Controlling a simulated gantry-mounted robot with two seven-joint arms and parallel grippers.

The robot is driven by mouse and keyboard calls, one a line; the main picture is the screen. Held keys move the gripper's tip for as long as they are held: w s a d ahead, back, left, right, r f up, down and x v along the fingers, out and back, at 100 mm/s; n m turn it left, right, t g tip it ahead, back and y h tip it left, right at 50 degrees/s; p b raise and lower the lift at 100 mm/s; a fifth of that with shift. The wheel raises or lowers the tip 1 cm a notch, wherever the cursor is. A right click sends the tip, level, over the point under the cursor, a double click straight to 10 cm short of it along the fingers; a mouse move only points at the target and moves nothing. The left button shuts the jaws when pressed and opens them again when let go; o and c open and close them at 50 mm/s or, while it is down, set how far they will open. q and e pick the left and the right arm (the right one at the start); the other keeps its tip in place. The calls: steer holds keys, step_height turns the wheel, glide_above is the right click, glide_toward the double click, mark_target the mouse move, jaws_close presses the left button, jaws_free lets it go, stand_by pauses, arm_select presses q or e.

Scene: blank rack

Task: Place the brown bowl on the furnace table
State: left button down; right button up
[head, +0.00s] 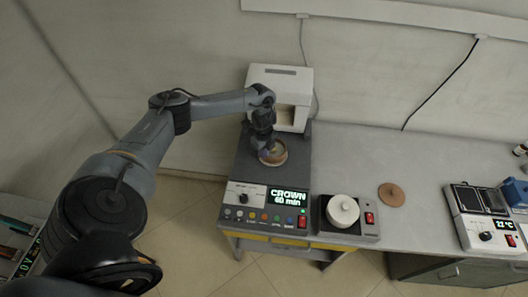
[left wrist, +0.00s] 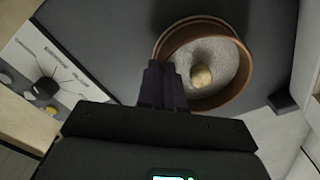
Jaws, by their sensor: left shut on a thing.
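The brown bowl (head: 279,156) is at the dark furnace table (head: 244,163), in front of the white furnace (head: 305,84). In the left wrist view the brown bowl (left wrist: 241,91) has a brown rim, a grey grainy inside and a small tan lump in it. My left gripper (head: 265,147) is over the bowl's left side. In the left wrist view my left gripper (left wrist: 168,82) is shut on the near rim of the bowl. I cannot tell whether the bowl's base touches the table. My right gripper is not in view.
To the right stand a white lidded pot (head: 342,211) on a small heater, a brown disc (head: 391,195) and a device reading 22 °C (head: 487,217). The grey bench between them is clear.

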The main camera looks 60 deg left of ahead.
arm_select(q)
steer(key=c, duration=1.3)
jaws_free()
steer(key=shift+f, duration=0.1)
